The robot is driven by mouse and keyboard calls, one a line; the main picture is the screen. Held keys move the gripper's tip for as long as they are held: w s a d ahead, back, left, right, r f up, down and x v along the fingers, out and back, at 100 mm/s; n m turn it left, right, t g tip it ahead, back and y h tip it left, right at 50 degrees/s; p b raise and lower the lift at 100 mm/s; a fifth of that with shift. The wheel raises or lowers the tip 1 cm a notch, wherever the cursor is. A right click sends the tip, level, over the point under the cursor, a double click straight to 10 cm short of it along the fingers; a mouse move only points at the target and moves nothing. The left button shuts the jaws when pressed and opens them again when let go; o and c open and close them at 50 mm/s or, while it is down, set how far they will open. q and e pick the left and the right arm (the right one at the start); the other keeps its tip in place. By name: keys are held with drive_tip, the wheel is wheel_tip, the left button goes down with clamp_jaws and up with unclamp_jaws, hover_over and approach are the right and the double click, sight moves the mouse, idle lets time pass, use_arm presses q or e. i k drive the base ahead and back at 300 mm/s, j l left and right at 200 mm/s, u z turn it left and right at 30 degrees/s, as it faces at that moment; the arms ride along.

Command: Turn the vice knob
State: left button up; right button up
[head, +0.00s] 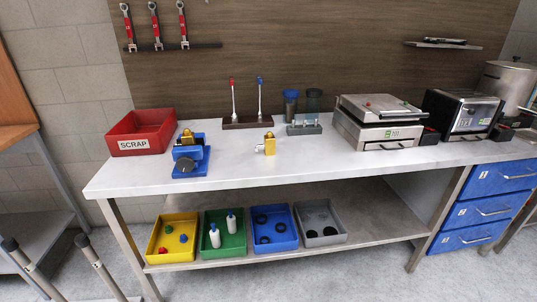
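The blue vice (199,155) stands on the white bench top, left of the middle, beside the scrap bin. A round dark grey knob (186,165) is on its front face, toward me. A brass-coloured part (187,136) sits at the top of the vice; whether it is clamped is too small to tell. A second brass-coloured part (269,144) with a pale end lies apart on the bench, to the right. Neither of my grippers shows in the head view, and nothing touches the knob.
A red scrap bin (141,141) stands left of the vice. A stand with red and blue levers (246,121), a small grey rack (304,129) and a press grill (379,134) stand farther right. Coloured trays are below. Grey posts with dark ends (84,241) stand at lower left.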

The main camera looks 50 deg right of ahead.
sight(186, 163)
drive_tip(key=z, duration=0.85)
